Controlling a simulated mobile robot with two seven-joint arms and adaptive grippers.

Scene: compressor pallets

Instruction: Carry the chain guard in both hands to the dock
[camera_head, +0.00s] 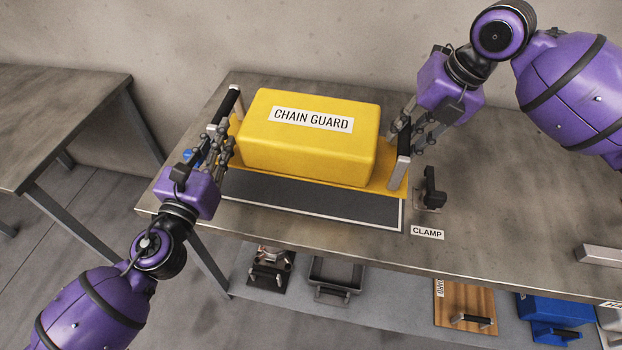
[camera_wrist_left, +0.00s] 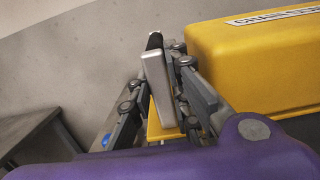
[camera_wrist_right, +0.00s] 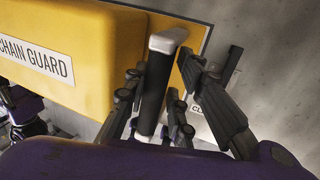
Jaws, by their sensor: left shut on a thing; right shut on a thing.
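The chain guard (camera_head: 310,142) is a big yellow block with a white name label on a yellow base plate, level above the worktable. It has a dark bar handle with pale ends at each side. My left gripper (camera_head: 222,148) is shut on the left handle (camera_wrist_left: 157,85). My right gripper (camera_head: 408,130) is shut on the right handle (camera_wrist_right: 155,85). A dark, white-edged rectangle (camera_head: 310,205) shows in front of the guard and partly under it. I cannot tell whether the guard touches the surface. No label reading dock is visible.
A black clamp (camera_head: 431,190) stands right of the guard, with a CLAMP label (camera_head: 427,232) in front. A lower shelf holds several fixtures, including a wooden board (camera_head: 465,305) and a blue block (camera_head: 550,312). Another table (camera_head: 55,105) stands left, across a gap.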

